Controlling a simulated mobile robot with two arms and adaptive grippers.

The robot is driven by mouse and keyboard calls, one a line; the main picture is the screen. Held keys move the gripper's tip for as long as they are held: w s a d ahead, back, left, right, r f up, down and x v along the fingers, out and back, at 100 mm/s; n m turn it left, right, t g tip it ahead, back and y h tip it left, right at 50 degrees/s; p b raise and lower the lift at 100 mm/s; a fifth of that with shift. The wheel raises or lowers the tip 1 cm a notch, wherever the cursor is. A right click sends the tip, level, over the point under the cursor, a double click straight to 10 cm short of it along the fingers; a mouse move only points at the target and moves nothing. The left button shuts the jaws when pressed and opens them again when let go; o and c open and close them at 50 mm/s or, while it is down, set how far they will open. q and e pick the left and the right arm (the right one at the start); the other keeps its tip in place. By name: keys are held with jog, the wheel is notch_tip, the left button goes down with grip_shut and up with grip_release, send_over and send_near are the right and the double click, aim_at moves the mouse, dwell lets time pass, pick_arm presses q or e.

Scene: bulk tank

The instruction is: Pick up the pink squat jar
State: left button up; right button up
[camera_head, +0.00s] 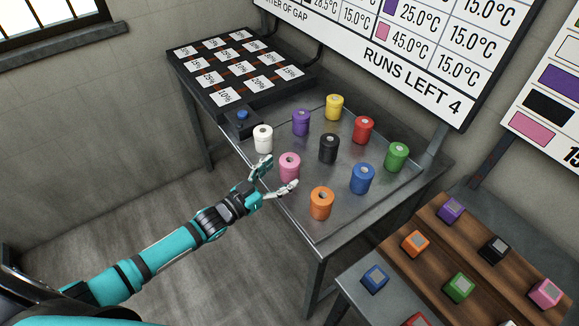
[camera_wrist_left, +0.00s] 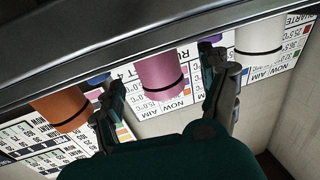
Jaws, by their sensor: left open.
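The pink squat jar (camera_head: 289,168) stands upright on the metal tray table, near its front left edge. My left gripper (camera_head: 281,174) is open and level with it, one finger toward the white jar and the other toward the orange jar. In the left wrist view the pink jar (camera_wrist_left: 162,76) with its dark band appears between the two open fingers (camera_wrist_left: 168,88). I see no clear contact between fingers and jar. My right gripper is in neither view.
The white jar (camera_head: 263,139) and orange jar (camera_head: 321,203) flank the pink one. Black (camera_head: 329,148), blue (camera_head: 362,179), purple (camera_head: 301,122) and other jars stand behind. A blue button box (camera_head: 241,121) sits at the table's left. Coloured blocks lie on a lower wooden rack (camera_head: 432,241).

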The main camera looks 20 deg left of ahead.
aim_at(282, 172)
pick_arm(q)
jog(key=x, duration=0.4)
jog(key=shift+d, duration=0.1)
jog(key=shift+s, duration=0.1)
jog(key=c, duration=1.3)
jog(key=shift+c, duration=0.4)
jog(key=shift+r, duration=0.15)
